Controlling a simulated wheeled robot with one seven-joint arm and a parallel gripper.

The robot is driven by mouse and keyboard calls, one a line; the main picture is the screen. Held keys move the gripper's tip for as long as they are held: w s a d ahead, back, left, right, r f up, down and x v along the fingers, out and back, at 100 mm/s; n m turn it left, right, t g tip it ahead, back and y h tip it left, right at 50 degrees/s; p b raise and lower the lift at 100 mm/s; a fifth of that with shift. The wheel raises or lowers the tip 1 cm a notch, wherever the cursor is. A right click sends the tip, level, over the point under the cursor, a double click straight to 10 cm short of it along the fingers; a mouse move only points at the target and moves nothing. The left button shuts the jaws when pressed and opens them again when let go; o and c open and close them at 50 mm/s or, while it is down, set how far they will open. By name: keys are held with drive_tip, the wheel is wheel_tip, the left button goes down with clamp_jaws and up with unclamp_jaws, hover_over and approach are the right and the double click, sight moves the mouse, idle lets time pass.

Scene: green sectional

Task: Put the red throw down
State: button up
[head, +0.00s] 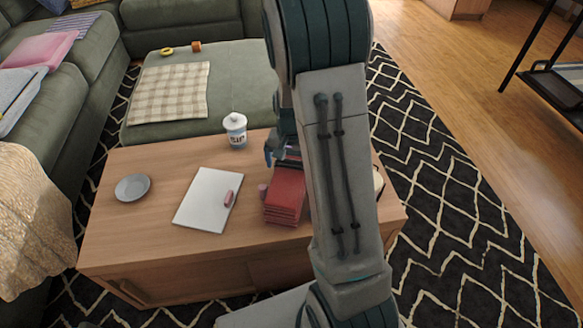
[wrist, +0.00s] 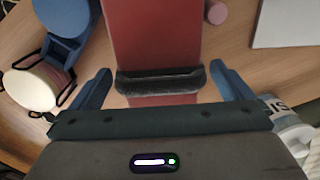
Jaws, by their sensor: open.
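The red throw (head: 286,194) is a folded, layered stack on the wooden coffee table (head: 140,234), partly hidden by my arm in the head view. In the wrist view the throw (wrist: 158,35) runs between my fingers, with a dark bar across it. My gripper (wrist: 162,84) is open, with one blue finger on either side of the throw and gaps between them. In the head view my gripper (head: 280,153) is at the far end of the throw, mostly hidden by my arm.
A white pad (head: 207,200) with a pink item (head: 229,198), a small pink cylinder (head: 263,191) and a grey dish (head: 132,187) are on the table. A cream round object (wrist: 32,86) is beside my left finger.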

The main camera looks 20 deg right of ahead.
wheel_tip(320, 180, up, 8)
drive_tip(key=shift+f+p, duration=0.1)
drive_tip(key=shift+p, duration=0.9)
drive_tip(key=shift+s+r, duration=0.1)
drive_tip(key=shift+r, duration=0.15)
drive_tip(key=s+a+r+n, duration=0.3)
drive_tip(key=s+r, duration=0.1)
drive_tip(key=s, duration=0.4)
drive_tip(key=s+a+r+n+t, duration=0.1)
drive_tip(key=s+a+r+n, duration=0.2)
drive_tip(key=s, duration=0.6)
wheel_tip(320, 180, up, 2)
drive_tip(key=shift+a+r+n, duration=0.15)
drive_tip(key=shift+a+n, duration=0.15)
drive_tip(key=shift+a, duration=0.15)
drive_tip(key=shift+s, duration=0.45)
drive_tip(key=shift+c, duration=0.3)
